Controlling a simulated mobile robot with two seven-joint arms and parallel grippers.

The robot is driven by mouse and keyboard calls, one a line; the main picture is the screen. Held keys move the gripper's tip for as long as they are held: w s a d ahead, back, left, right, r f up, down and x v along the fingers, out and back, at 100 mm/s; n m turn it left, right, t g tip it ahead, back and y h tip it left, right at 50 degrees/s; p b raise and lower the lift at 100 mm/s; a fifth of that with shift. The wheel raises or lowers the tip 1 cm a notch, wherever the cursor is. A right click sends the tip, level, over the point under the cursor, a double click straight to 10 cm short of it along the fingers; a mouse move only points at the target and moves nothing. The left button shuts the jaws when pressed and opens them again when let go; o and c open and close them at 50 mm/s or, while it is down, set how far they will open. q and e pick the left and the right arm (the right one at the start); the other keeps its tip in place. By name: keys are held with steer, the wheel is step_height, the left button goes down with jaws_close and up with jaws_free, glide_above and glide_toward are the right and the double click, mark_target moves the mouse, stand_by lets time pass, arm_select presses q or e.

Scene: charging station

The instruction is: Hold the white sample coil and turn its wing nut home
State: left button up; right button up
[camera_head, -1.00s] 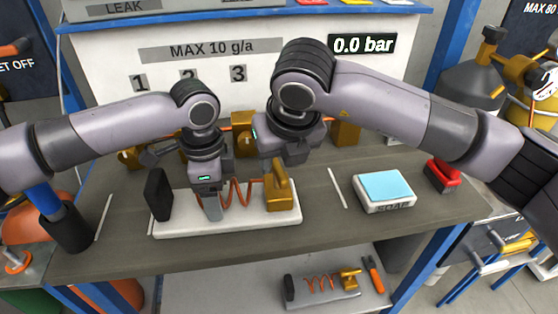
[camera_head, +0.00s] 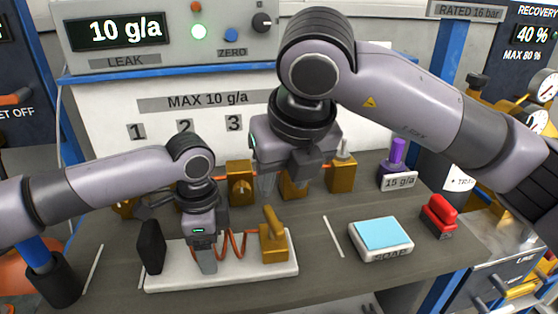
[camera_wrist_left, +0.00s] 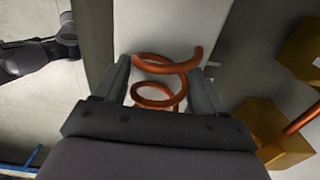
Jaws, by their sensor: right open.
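The white sample coil lies on the bench: its white base (camera_head: 225,277) carries an orange coil (camera_head: 234,243), a black end plate (camera_head: 151,246) and a brass block (camera_head: 274,248) with a tilted brass wing nut (camera_head: 273,219). My left gripper (camera_head: 206,264) is lowered at the coil's middle. In the left wrist view its two fingers (camera_wrist_left: 161,85) stand apart on either side of the orange coil (camera_wrist_left: 160,92); their contact is unclear. My right gripper (camera_head: 286,178) is open, behind and above the wing nut, apart from it.
Brass fittings (camera_head: 240,187) stand along the back of the bench. A blue-topped box (camera_head: 383,233), a red block (camera_head: 438,216) and a purple-topped fitting (camera_head: 397,154) stand to the right. The leak display (camera_head: 126,32) reads 10 g/a.

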arm_select(q)
steer(key=o, duration=0.4)
